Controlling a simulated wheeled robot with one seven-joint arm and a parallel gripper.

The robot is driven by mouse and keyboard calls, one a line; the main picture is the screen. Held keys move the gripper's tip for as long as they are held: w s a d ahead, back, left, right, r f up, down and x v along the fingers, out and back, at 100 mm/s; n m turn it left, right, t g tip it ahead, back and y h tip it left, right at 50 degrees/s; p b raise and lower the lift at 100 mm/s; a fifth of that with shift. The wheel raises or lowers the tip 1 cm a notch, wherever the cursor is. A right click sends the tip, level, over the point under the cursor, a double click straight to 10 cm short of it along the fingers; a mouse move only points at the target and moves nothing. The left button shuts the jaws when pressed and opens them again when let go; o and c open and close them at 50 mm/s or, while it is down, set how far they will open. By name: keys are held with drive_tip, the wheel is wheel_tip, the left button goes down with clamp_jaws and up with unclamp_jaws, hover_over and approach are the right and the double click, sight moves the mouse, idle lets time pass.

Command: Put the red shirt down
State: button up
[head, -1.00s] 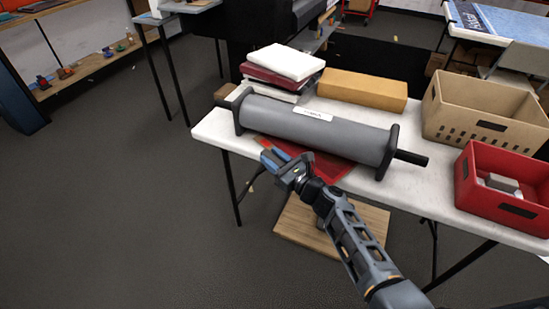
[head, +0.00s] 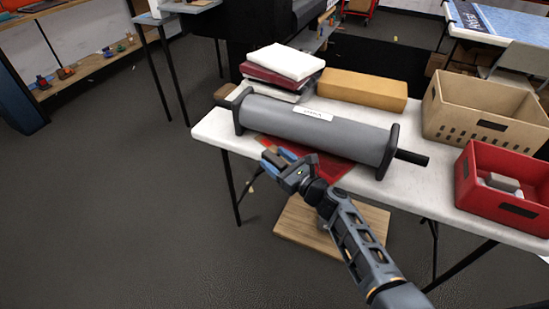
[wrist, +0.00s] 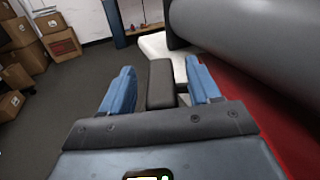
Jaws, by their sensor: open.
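The red shirt (head: 333,168) lies flat at the front edge of the white table, partly under or behind the grey roller. In the wrist view the red cloth (wrist: 255,100) shows along the right side, below the roller. My gripper (head: 280,160) is at the table's front edge, by the left part of the red cloth. Its two blue fingers (wrist: 160,88) are apart, with no cloth visible between them. The gripper hides part of the shirt in the head view.
A large grey roller (head: 310,128) with black end plates lies across the white table (head: 212,130). Behind it are stacked folded shirts (head: 283,62) and a tan box (head: 362,90). A beige crate (head: 470,128) and a red bin (head: 485,200) stand at right. A wooden board (head: 300,230) is below. Floor at left is clear.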

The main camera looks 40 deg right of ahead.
drive_tip(key=s, duration=1.1)
drive_tip(key=shift+a, duration=0.25)
